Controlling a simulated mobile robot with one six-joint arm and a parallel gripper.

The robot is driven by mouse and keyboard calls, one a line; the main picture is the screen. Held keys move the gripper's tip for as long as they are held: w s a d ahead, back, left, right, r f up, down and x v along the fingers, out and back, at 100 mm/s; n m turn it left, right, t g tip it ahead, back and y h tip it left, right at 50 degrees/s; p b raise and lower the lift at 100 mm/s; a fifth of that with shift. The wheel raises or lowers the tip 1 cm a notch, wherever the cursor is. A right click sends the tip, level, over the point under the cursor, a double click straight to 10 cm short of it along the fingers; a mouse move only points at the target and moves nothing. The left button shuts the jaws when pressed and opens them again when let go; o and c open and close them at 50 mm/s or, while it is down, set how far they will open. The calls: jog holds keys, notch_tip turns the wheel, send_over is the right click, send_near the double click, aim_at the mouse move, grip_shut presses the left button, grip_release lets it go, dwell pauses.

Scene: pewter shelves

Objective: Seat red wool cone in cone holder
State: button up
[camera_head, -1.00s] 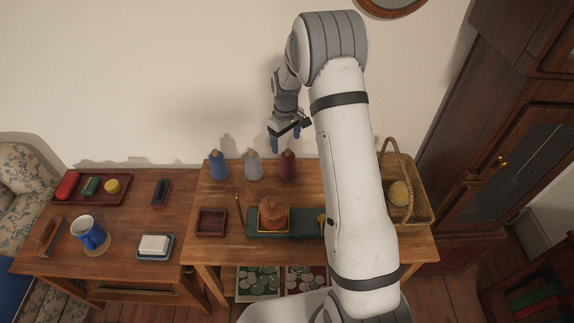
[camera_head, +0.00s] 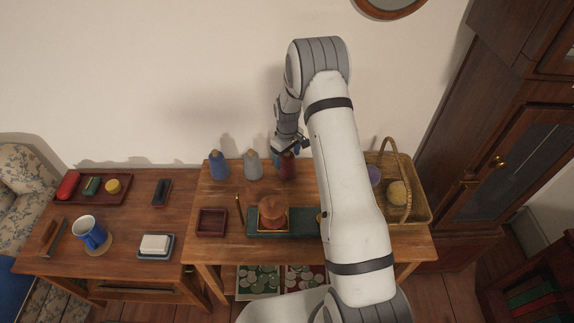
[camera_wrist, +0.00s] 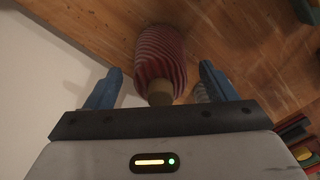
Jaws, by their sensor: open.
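The red wool cone (camera_head: 287,168) stands upright at the back of the right table, at the right end of a row of cones. In the wrist view the red cone (camera_wrist: 160,55) is striped with a tan tip and lies between my two blue fingers. My gripper (camera_head: 288,153) is open just above and around its top; gaps show on both sides in the wrist view (camera_wrist: 161,72). I cannot tell surely which piece is the cone holder; a terracotta piece (camera_head: 271,211) in a tan square frame sits on the green mat.
Blue (camera_head: 218,167) and grey (camera_head: 253,167) cones stand left of the red one. A dark red tray (camera_head: 211,222) and upright peg (camera_head: 239,208) are in front. A wicker basket (camera_head: 416,213) holds yarn balls at right. My arm covers the table's right middle.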

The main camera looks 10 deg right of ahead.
jog(key=c, duration=1.5)
jog(key=shift+r, duration=0.1)
